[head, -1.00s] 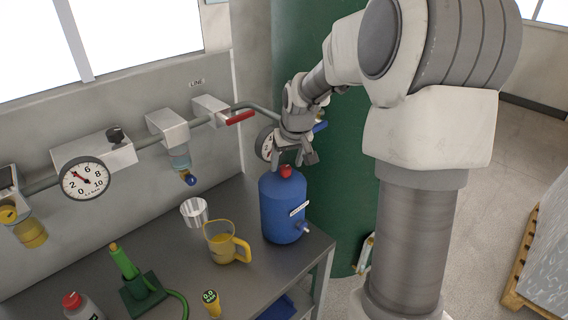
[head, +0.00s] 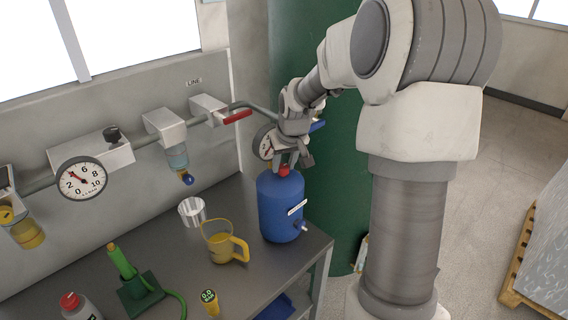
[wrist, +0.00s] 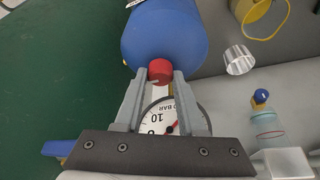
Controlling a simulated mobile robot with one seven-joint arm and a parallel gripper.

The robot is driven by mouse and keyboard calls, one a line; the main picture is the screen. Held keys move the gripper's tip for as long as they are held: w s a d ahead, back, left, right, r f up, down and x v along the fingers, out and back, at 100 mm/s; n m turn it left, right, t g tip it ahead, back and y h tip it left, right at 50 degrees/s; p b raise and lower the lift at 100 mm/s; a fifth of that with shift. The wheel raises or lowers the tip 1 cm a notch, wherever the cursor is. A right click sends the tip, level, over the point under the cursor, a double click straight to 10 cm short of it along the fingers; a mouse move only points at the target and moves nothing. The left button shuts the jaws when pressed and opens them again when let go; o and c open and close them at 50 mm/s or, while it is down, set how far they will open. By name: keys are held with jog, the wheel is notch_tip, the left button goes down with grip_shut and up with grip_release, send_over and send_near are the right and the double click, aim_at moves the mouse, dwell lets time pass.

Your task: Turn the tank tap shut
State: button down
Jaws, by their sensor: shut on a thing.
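The large dark green tank (head: 335,200) stands behind my arm. A blue lever (head: 318,126), which looks like the tank tap's handle, sticks out just behind my gripper (head: 287,165); in the wrist view the blue lever (wrist: 58,148) shows at the lower left, apart from the fingers. The tap's body is hidden by my gripper.
A pressure gauge (head: 264,142) sits close behind my gripper. A red line lever (head: 237,117) is on the wall pipe to the left. The bench (head: 185,270) holds a yellow jug (head: 222,245), a clear cup (head: 192,211) and a green hand tool (head: 122,262). A pallet (head: 520,260) stands right.

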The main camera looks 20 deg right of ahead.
jog(key=shift+r, duration=0.1)
jog(key=n+y+p, duration=0.1)
jog(key=n+p, duration=0.1)
jog(key=shift+d+n, duration=0.15)
jog(key=shift+n, duration=0.15)
jog(key=shift+d+n+g+y+p, duration=0.1)
jog(key=shift+n+g+y+p, duration=0.3)
jog(key=shift+n, duration=0.75)
jog(key=shift+n+g+y+p, duration=0.1)
jog(key=shift+n+y+p, duration=0.45)
jog(key=shift+n, duration=0.6)
jog(key=c, duration=0.5)
grip_release()
